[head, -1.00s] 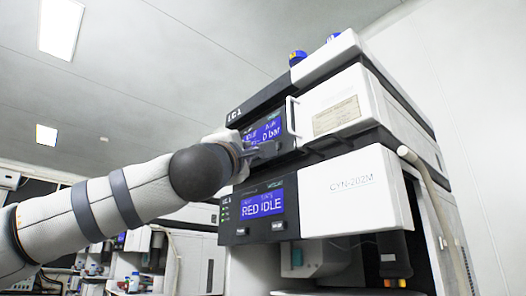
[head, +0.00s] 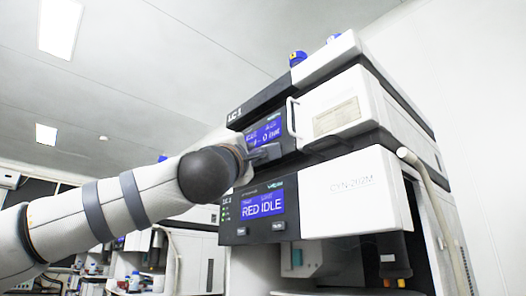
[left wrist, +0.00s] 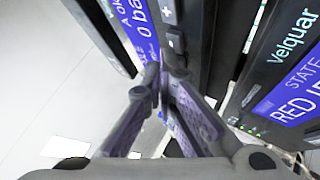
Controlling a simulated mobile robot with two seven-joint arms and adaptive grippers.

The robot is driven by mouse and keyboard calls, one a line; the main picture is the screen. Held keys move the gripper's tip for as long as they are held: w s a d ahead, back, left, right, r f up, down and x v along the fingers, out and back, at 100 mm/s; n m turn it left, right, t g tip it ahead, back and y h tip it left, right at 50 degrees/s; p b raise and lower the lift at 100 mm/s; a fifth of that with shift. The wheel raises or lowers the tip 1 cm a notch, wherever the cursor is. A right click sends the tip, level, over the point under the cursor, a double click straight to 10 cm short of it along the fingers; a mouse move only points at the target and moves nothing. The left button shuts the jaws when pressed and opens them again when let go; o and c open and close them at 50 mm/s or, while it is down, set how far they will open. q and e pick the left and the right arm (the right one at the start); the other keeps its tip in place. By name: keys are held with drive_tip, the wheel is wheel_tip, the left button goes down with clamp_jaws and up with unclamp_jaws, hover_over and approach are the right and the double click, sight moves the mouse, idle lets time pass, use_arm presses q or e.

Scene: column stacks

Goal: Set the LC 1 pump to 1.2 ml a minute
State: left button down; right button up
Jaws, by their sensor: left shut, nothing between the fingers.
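The LC 1 stack has an upper unit with a blue pump display (head: 264,131), whose small text is only partly legible and seems to end in "0 bar". In the left wrist view this display (left wrist: 136,28) is cut off by the top edge. Beside it are a plus key (left wrist: 168,12) and a minus key (left wrist: 176,40) on the dark panel. My left gripper (head: 268,153) is shut and empty at the lower part of this panel. In the left wrist view its fingertips (left wrist: 163,72) are close to the minus key; I cannot tell whether they touch. My right gripper is not in view.
Below is a unit with a "RED IDLE" display (head: 262,205) and a white door marked CYN-202M (head: 355,192). A handle (head: 292,116) stands out right of the pump display. A pale hose (head: 425,170) runs down the right side. Shelves with bottles (head: 135,282) stand behind at left.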

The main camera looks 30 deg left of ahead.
use_arm(q)
drive_tip(key=shift+w+d, duration=0.15)
drive_tip(key=shift+w, duration=0.25)
idle(0.4)
idle(0.4)
drive_tip(key=shift+s+a, duration=0.3)
drive_tip(key=shift+s, duration=0.45)
drive_tip(key=shift+s+a, duration=0.3)
drive_tip(key=shift+s, duration=0.45)
drive_tip(key=shift+s+a, duration=0.35)
drive_tip(key=shift+s, duration=0.45)
drive_tip(key=shift+s+a, duration=0.3)
drive_tip(key=shift+s, duration=0.45)
drive_tip(key=s+a, duration=0.2)
drive_tip(key=s, duration=0.2)
drive_tip(key=w+d, duration=0.4)
drive_tip(key=w, duration=0.4)
drive_tip(key=shift+w, duration=0.3)
